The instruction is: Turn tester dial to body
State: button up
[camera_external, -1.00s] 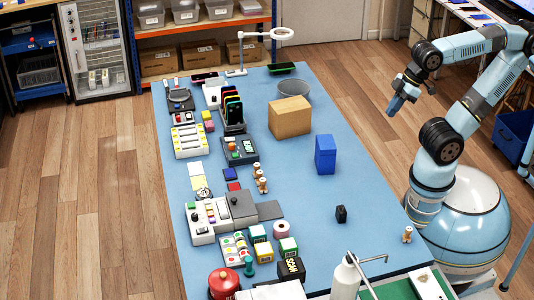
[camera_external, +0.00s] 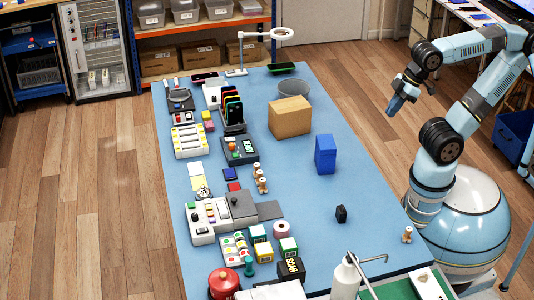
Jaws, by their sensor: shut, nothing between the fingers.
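My gripper (camera_external: 394,106) hangs beyond the right edge of the blue table (camera_external: 350,250), above the wooden floor, pointing down and left. It is shut and empty, well apart from everything on the table. Along the table's left side stand several small devices. One is a white and grey unit with knobs and coloured buttons (camera_external: 203,222). Another is a dark box with coloured buttons (camera_external: 240,150). A further dark device (camera_external: 180,100) sits at the far left corner. I cannot tell which one is the tester, and the dial's setting is too small to read.
A cardboard box (camera_external: 290,118), a blue block (camera_external: 325,155) and a grey bin (camera_external: 294,88) stand on the table. A rack of phones (camera_external: 232,115) stands left of the box. A white bottle (camera_external: 346,280) is at the near edge. The table's right middle is mostly clear.

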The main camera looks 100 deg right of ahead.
jog(key=shift+o, duration=0.6)
jog(key=shift+w+r, duration=0.15)
jog(key=o, duration=0.6)
jog(key=w+d+r+m, duration=0.1)
jog(key=w+d+r, duration=0.1)
jog(key=w, duration=0.4)
jog(key=shift+w+r+g, duration=0.3)
jog(key=shift+r+g, duration=0.1)
jog(key=shift+r, duration=0.05)
jog(key=shift+o, duration=0.6)
jog(key=w+d+r+m, duration=0.1)
jog(key=w+d, duration=0.1)
jog(key=w, duration=0.4)
jog(key=shift+w+d+r+g, duration=0.3)
jog(key=shift+w, duration=0.1)
jog(key=m+g, duration=0.4)
jog(key=m, duration=0.3)
send_over(231, 144)
notch_tip(231, 144, down, 22)
notch_tip(231, 144, down, 13)
jog(key=shift+a+f, duration=0.1)
grip_shut()
